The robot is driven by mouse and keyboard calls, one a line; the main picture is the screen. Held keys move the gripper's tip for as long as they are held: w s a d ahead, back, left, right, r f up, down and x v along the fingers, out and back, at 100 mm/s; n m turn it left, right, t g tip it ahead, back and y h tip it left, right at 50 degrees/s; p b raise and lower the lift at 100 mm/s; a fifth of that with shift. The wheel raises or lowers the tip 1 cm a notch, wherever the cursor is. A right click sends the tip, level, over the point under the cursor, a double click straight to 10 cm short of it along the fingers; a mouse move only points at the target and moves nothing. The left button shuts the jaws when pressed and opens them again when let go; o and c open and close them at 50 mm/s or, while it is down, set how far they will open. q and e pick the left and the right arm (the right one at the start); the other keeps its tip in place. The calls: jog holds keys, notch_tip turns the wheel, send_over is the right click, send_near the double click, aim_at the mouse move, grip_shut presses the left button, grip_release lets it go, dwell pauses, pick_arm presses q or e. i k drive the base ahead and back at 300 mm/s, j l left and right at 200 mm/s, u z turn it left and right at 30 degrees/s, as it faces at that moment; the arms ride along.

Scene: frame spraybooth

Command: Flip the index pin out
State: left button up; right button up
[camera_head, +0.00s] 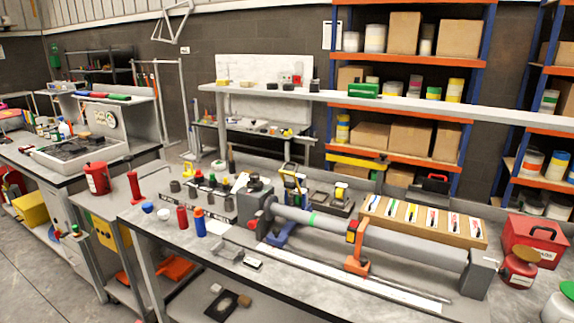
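No index pin can be picked out for sure at this size. A long grey tube (400,242) with a green band lies along the workbench (205,262), between a dark grey block (254,205) at its left and a grey end block (480,272) at its right. A blue stand (284,232) is at the tube's left part. An orange upright piece (355,247) with a red and black top is beside the tube's middle. Neither of my grippers is in view.
Blue and red bottles (200,222) and small cups stand at the bench's left. A tray of labelled tools (425,219) lies behind the tube. A red toolbox (533,245) and red cans stand at the right. A long shelf (400,102) crosses above the bench's back.

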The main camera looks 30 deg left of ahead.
aim_at(252, 224)
jog(key=u, duration=1)
